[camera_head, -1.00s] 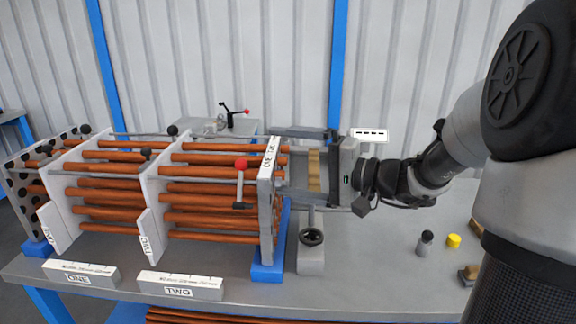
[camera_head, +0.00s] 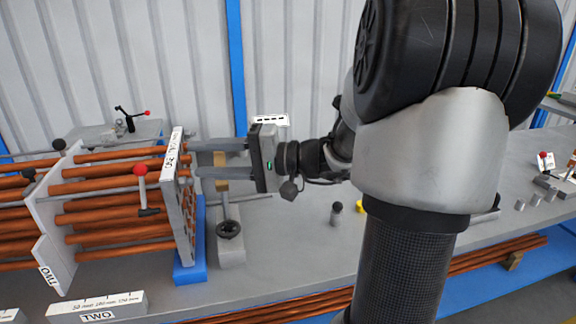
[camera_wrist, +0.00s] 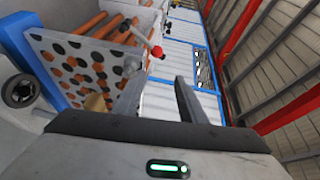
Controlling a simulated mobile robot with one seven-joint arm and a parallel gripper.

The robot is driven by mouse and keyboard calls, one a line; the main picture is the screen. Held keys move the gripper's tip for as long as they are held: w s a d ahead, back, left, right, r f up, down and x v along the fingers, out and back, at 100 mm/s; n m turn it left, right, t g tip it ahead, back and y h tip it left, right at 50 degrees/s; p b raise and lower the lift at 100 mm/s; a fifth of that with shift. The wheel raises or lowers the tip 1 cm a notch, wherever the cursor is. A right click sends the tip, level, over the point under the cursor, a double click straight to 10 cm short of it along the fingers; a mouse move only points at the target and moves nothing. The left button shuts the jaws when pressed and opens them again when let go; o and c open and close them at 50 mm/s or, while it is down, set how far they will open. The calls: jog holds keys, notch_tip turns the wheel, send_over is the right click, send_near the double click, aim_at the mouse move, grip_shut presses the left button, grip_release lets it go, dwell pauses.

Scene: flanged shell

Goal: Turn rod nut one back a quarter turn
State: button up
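My gripper (camera_head: 196,159) is at the right of the white end plate (camera_head: 172,165) of the rod bundle, its two fingers pointing at the plate one above the other. The fingers are apart. The same end plate (camera_wrist: 62,62), with orange and black round spots, lies to the left of the fingers there. I cannot tell whether the fingertips touch anything.
A red-knobbed lever (camera_head: 140,170) stands by the rods. A stand with a black handwheel (camera_head: 229,229) is below my gripper. A blue support (camera_head: 190,262) holds the plate. A dark-capped cylinder (camera_head: 336,212) is on the bench.

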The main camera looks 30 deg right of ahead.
jog(key=f+v, duration=0.1)
jog(key=v, duration=1.5)
jog(key=shift+s+f, duration=0.2)
jog(key=shift+f, duration=0.05)
dwell(0.6)
jog(key=shift+c, duration=0.2)
dwell(0.3)
